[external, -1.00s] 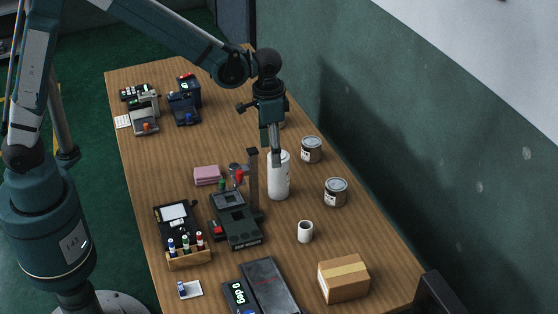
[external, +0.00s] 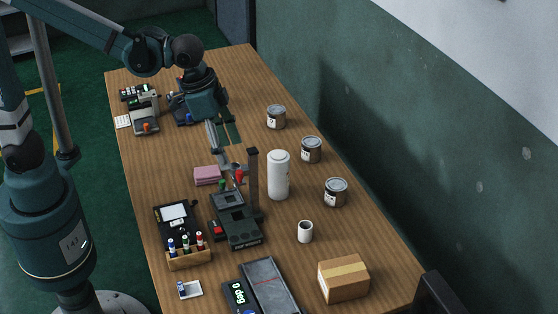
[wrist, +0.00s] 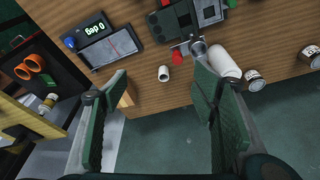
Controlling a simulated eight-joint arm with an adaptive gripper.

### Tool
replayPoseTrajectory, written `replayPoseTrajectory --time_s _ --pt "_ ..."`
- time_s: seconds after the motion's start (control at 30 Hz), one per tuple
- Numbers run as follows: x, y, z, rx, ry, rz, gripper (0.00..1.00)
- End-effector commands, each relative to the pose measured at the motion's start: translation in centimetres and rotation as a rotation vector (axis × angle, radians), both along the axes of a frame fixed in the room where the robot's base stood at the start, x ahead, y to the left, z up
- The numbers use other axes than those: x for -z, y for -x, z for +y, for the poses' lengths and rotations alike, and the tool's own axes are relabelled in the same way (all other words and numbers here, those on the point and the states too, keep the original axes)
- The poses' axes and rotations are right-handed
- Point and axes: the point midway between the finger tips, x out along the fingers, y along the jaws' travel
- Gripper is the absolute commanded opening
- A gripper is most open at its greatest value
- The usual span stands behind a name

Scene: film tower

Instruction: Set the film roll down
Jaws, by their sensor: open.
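The film roll (external: 279,177) is a tall white cylinder. It stands upright on the wooden table, just right of a dark device with a post. In the wrist view the roll (wrist: 224,62) shows beside the right finger, which partly covers that area. My gripper (external: 228,153) is up and to the left of the roll in the external view, apart from it. Its fingers (wrist: 158,72) are spread wide with nothing between them.
The dark device (external: 238,221) with its post (external: 253,178) stands close to the roll. A pink block (external: 207,175) lies left. The table's right edge (external: 385,220) is mostly bare.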

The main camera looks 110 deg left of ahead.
Motion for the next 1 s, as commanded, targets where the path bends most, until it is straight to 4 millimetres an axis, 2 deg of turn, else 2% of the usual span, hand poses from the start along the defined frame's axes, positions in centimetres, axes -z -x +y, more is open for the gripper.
replayPoseTrajectory --time_s 0.1,0.5,1.0 --pt "-1.0 1.2 -2.4 0.03 -0.009 -0.024 0.58" --pt "-3.3 5.4 -9.3 0.124 -0.035 -0.111 0.58" --pt "-4.1 11.5 -16.4 0.24 -0.055 -0.22 0.58"
